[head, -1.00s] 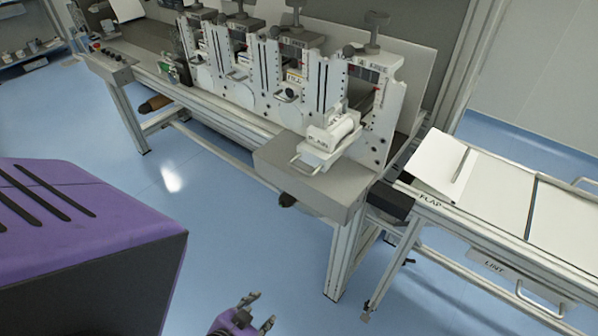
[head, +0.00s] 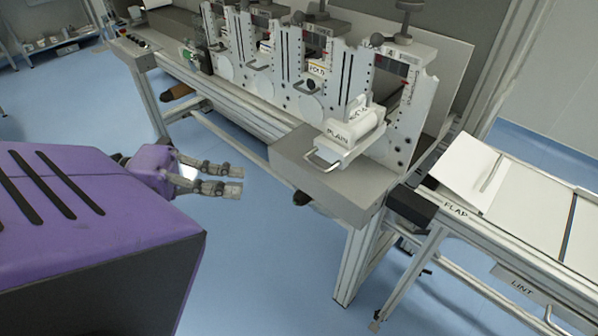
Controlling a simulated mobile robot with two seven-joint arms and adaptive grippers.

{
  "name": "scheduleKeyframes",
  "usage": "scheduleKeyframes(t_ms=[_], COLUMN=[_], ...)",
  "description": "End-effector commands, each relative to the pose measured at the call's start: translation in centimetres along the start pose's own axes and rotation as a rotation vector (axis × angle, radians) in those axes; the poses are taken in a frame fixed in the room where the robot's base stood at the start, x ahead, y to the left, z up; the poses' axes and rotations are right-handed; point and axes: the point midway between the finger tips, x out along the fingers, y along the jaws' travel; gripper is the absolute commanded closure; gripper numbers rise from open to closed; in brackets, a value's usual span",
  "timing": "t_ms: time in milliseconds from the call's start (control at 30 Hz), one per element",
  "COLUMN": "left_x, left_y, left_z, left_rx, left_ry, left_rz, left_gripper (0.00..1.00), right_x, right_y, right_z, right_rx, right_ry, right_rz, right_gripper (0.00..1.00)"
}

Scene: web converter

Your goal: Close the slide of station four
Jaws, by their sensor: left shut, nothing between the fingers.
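Station four is the rightmost upright frame (head: 405,125) on the machine, with a 4 on its label and a black knob on top. Its slide (head: 340,148) sticks out at the front over a grey block, carrying a white roll cassette (head: 357,124) marked PLAIN. A metal loop handle (head: 322,159) is on the slide's near end. My left gripper (head: 241,181) is shut and empty over the floor, left of the slide and apart from it. My right gripper is out of view.
The grey block (head: 325,182) below the slide juts from the machine front. A table with panels marked FLAP (head: 455,210) and LINT stands at right. More stations (head: 310,70) line up to the left. Floor in front is clear.

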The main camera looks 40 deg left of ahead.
Motion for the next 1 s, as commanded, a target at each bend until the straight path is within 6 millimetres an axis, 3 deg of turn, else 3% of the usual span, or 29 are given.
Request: scheduleKeyframes(t_ms=[167, 533, 700, 1000], left_x=[2.4, 10.1, 11.7, 12.5], left_y=[-0.4, -0.6, -0.5, -0.1], left_z=[-0.1, 0.2, 2.1, 2.9], left_rx=[0.002, 0.002, 0.001, -0.003], left_ry=[0.002, -0.001, -0.002, -0.002], left_rz=[-0.008, -0.013, -0.010, -0.005], left_gripper=[1.00, 1.00, 1.00, 1.00], right_x=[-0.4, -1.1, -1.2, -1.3], right_y=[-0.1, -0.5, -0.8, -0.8], right_z=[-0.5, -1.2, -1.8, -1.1], right_rx=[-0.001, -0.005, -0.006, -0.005], right_ry=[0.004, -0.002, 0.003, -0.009], right_rz=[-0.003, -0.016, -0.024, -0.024], right_gripper=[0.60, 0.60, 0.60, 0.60])
